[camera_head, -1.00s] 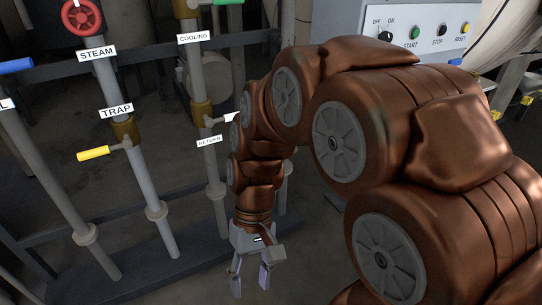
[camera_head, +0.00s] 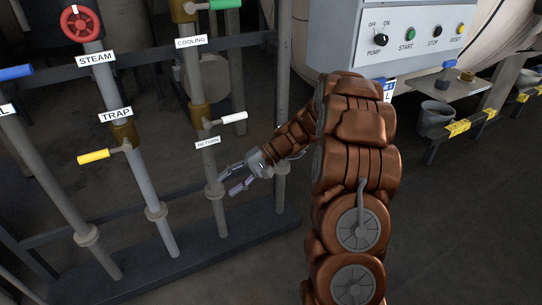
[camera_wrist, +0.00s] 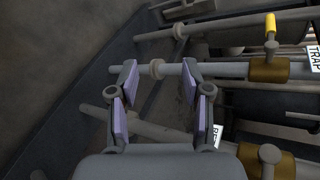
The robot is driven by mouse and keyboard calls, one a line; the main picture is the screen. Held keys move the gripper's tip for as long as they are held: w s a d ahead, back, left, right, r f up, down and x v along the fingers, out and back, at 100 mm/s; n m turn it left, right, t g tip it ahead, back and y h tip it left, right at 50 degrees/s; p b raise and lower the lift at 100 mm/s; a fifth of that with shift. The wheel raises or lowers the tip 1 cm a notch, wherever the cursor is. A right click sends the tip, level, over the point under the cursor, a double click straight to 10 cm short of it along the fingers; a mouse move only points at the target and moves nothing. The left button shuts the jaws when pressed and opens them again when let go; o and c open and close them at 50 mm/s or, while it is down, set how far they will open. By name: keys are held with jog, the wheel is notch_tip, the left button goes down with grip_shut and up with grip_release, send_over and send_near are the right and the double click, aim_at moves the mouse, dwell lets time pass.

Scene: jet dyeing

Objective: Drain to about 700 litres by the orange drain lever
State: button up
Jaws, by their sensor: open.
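No lever that is clearly orange and labelled drain shows in either view. A small orange-brown piece (camera_head: 467,75) is under the vessel at the upper right in the head view, too small to identify. My gripper (camera_head: 228,183) is open and empty beside the lower part of the return pipe, below the white return lever (camera_head: 234,117). In the wrist view my open fingers (camera_wrist: 160,78) point toward grey pipes, with nothing held between them. No litre reading is visible.
The pipe rack carries a yellow trap lever (camera_head: 93,156), a red steam handwheel (camera_head: 80,23), a green cooling lever (camera_head: 226,4) and a blue lever (camera_head: 15,72). A control box (camera_head: 345,40) stands above my arm. A grey bucket (camera_head: 434,117) and open floor are at right.

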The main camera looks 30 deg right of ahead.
jog(key=w+d+f+m+t, duration=0.2)
jog(key=w+d+f+t, duration=0.1)
jog(key=d, duration=0.6)
jog(key=w+d+f+m+t+h+p, duration=0.1)
jog(key=w+d+f+t, duration=0.2)
jog(key=d, duration=0.6)
jog(key=w+d+f+m+t, duration=0.2)
jog(key=d+f+t, duration=0.15)
jog(key=d, duration=0.55)
jog(key=shift+t, duration=0.25)
jog(key=shift+r+b+x, duration=0.2)
jog(key=shift+b+x, duration=0.15)
jog(key=shift+x, duration=1.4)
jog(key=shift+r+b+x, duration=0.25)
jog(key=shift+b+x, duration=0.05)
jog(key=shift+x, duration=1.5)
jog(key=shift+a, duration=0.1)
grip_shut()
